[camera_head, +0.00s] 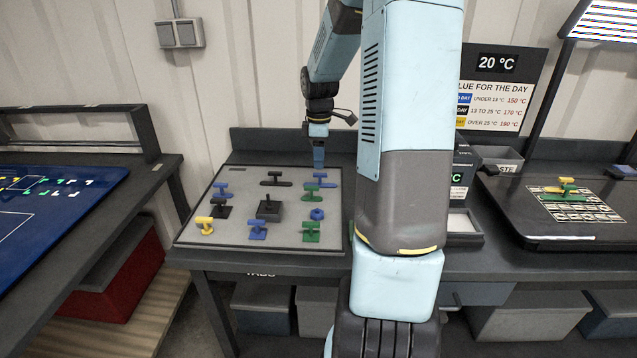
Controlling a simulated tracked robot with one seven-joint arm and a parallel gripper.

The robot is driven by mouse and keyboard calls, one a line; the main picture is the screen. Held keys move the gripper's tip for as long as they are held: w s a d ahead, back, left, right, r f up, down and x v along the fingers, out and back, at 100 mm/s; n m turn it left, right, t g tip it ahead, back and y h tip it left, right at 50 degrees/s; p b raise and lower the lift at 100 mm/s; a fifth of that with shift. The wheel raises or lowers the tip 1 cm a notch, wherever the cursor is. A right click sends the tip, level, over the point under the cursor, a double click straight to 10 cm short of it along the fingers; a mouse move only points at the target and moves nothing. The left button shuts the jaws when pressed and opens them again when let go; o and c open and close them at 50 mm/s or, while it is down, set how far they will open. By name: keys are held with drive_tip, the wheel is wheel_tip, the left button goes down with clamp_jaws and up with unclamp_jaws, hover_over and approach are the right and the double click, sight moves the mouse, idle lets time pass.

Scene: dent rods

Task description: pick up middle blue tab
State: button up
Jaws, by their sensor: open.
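A grey board (285,239) on the table carries several tabs. Blue tabs stand at its left (221,190), its front middle (257,229), its back right (321,180) and its right side (317,214). The right-side one looks rounder and smaller than the others. Which of them is the middle one is not clear from this view. My gripper (319,163) points down over the back right of the board, just behind or above the back right blue tab. It is open and seems empty; its fingertips are small here. Whether it touches that tab cannot be told.
Green tabs (310,232), black tabs (275,179) and a yellow tab (205,226) share the board, with a black block (268,207) near its middle. A green tab (312,192) stands close in front of the back right blue tab. My arm hides the table right of the board.

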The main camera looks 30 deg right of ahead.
sight(321, 175)
drive_tip(key=shift+w+d+f, duration=0.1)
drive_tip(key=shift+d+f, duration=0.1)
drive_tip(key=shift+f, duration=1.55)
drive_tip(key=shift+w+d+f, duration=0.1)
drive_tip(key=shift+d+f, duration=0.1)
drive_tip(key=shift+f, duration=1.55)
drive_tip(key=shift+c, duration=0.2)
clamp_jaws()
